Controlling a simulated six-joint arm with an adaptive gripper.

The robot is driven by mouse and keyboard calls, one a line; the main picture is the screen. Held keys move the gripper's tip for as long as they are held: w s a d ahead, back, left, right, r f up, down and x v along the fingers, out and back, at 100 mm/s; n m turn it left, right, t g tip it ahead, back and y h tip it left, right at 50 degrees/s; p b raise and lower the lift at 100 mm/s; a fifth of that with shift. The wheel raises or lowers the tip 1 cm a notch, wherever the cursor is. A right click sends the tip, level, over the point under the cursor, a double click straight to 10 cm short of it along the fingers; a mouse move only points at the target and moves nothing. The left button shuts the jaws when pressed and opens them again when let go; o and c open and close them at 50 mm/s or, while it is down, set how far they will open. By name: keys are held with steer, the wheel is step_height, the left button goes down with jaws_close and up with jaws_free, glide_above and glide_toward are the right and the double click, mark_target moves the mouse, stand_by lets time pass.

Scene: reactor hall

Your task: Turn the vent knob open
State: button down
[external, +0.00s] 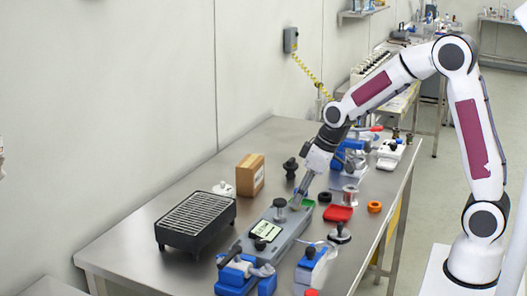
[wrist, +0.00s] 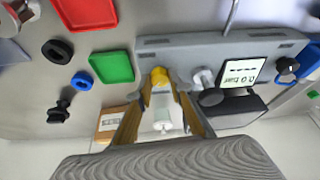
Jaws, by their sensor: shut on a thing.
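A long grey device (external: 268,250) lies on the steel table; its end under my gripper also shows in the wrist view (wrist: 225,47). A small yellow knob (wrist: 160,75) sits at that end, and I take it for the vent knob. My gripper (wrist: 162,82) is shut on the yellow knob, one finger on each side. In the external view my gripper (external: 297,204) points down at the device's far end and hides the knob. A pressure display (external: 266,230) on the device also shows in the wrist view (wrist: 241,73), reading about 0.0 bar.
A black-topped knob (external: 280,204) stands on the device close to my gripper. A red tray (external: 338,214) and a green tray (wrist: 112,67) lie nearby. A cardboard box (external: 250,175) and a dark grated block (external: 197,216) stand left. Blue clamps (external: 235,275) flank the near end.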

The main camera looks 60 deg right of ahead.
steer(key=shift+a+m+h, duration=0.1)
steer(key=shift+m+h, duration=0.2)
steer(key=shift+m, duration=0.6)
steer(key=shift+a+m+h, duration=0.1)
steer(key=shift+m+h, duration=0.4)
steer(key=shift+m, duration=0.6)
steer(key=shift+a+m+g+h, duration=0.15)
steer(key=shift+m+h, duration=0.2)
steer(key=shift+m, duration=0.65)
steer(key=shift+m+g+h, duration=0.15)
steer(key=shift+m+h, duration=0.2)
steer(key=shift+m, duration=0.65)
steer(key=shift+w+a+m+g+h, duration=0.1)
steer(key=shift+m+g+h, duration=0.25)
steer(key=shift+m, duration=0.85)
steer(key=shift+w+a+m+g+h, duration=0.1)
steer(key=shift+m+g+h, duration=0.2)
steer(key=shift+m, duration=0.9)
steer(key=shift+m+g+h, duration=0.25)
steer(key=shift+m+g, duration=0.4)
steer(key=shift+m, duration=1.05)
steer(key=shift+f, duration=0.1)
steer(key=c, duration=1.8)
jaws_free()
steer(key=shift+w, duration=0.1)
